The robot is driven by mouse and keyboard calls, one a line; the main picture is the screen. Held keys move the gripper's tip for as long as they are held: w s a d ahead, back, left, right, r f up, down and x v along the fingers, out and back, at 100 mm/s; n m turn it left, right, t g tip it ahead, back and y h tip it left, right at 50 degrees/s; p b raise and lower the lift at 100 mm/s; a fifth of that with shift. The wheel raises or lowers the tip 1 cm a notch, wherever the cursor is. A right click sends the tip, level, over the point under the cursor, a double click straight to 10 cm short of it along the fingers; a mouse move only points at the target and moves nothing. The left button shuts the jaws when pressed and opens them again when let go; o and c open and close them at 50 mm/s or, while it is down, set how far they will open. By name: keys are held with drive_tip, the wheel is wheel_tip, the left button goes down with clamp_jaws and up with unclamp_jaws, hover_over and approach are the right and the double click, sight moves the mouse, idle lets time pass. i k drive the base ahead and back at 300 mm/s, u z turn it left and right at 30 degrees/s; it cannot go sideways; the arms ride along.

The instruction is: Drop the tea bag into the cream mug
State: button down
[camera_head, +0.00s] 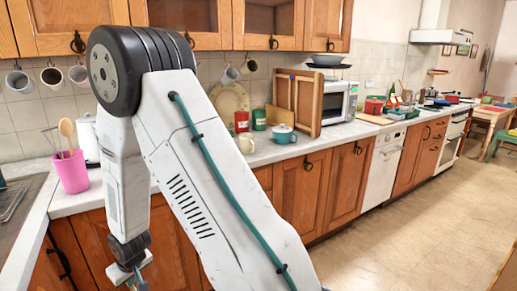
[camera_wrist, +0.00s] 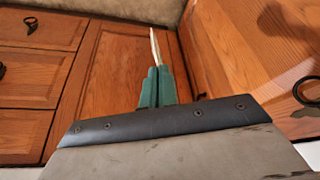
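A cream mug (camera_head: 246,143) stands on the counter, just right of my arm and left of a teal lidded pot. I cannot make out a tea bag in either view. My gripper (camera_head: 137,281) hangs low in front of the lower cabinets, at the bottom edge of the head view and well below the countertop. In the wrist view its green fingers (camera_wrist: 155,88) are side by side and look closed. A thin pale sliver extends beyond them; I cannot tell whether it is fingertips or something held.
The teal pot (camera_head: 284,134), red canister (camera_head: 242,122) and green canister (camera_head: 259,120) stand near the mug. A pink utensil cup (camera_head: 72,172) is at left. Several mugs hang under the wall cabinets. Wooden cabinet doors (camera_wrist: 115,75) fill the wrist view. The floor (camera_head: 400,230) at right is clear.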

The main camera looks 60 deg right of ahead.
sight(250, 150)
drive_tip(key=z, duration=1.2)
drive_tip(key=i, duration=0.65)
drive_tip(key=u, duration=0.7)
